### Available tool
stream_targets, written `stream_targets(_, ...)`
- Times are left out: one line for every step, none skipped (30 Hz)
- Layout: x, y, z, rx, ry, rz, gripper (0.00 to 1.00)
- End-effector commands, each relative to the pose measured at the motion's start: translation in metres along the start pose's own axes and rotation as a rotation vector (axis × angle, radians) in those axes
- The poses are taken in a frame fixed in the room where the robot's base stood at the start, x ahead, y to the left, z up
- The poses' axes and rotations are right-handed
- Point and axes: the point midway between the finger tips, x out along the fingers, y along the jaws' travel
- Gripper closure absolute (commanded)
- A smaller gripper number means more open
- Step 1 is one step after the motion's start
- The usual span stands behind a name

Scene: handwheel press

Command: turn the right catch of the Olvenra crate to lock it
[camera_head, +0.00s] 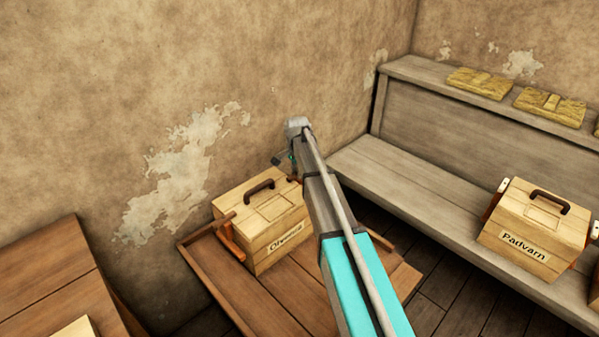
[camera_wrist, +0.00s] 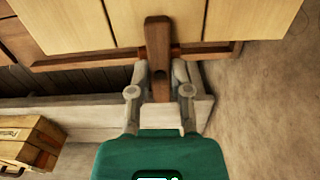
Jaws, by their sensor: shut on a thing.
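The Olvenra crate (camera_head: 262,222) is a pale wooden box with a dark top handle (camera_head: 258,190) and a name label on its front. It stands on a brown wooden table (camera_head: 262,310). Its left catch (camera_head: 230,238) shows as an orange-brown piece on the left side. My arm hides the crate's right side in the head view. In the wrist view, my gripper (camera_wrist: 161,80) is shut on the right catch (camera_wrist: 158,45), a dark brown bar against the pale crate side (camera_wrist: 75,22). The bar runs up and down in that picture, its lower end between the fingers.
The Padvarn crate (camera_head: 535,232) stands on a grey bench (camera_head: 410,195) at the right. Several yellowish boards lie on the upper shelf (camera_head: 425,75). Another brown table (camera_head: 45,275) is at the lower left. A bare plaster wall (camera_head: 210,60) rises close behind the Olvenra crate.

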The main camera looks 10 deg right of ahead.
Motion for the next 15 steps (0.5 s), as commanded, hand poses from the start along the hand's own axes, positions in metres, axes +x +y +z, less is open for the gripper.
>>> stream_targets(0.0002,0.0008,0.0025,-0.014,-0.004,0.002,1.0)
stream_targets(0.0002,0.0008,0.0025,-0.021,-0.004,0.002,1.0)
stream_targets(0.0002,0.0008,0.0025,-0.029,-0.004,0.002,1.0)
stream_targets(0.0002,0.0008,0.0026,-0.033,-0.004,0.002,1.0)
stream_targets(0.0002,0.0008,0.0026,-0.037,-0.004,0.002,1.0)
stream_targets(0.0002,0.0008,0.0026,-0.04,-0.004,0.002,1.0)
stream_targets(0.0002,0.0008,0.0026,-0.041,-0.004,0.002,1.0)
stream_targets(0.0002,0.0008,0.0026,-0.042,-0.004,0.002,1.0)
stream_targets(0.0002,0.0007,0.0026,-0.043,-0.004,0.002,1.0)
stream_targets(0.0002,0.0007,0.0027,-0.043,-0.004,0.002,1.0)
stream_targets(0.0002,0.0008,0.0027,-0.043,-0.004,0.002,1.0)
stream_targets(0.0002,0.0007,0.0028,-0.043,-0.004,0.002,1.0)
stream_targets(0.0002,0.0007,0.0028,-0.043,-0.004,0.002,1.0)
stream_targets(0.0002,0.0007,0.0028,-0.043,-0.004,0.002,1.0)
stream_targets(0.0002,0.0007,0.0028,-0.043,-0.004,0.002,1.0)
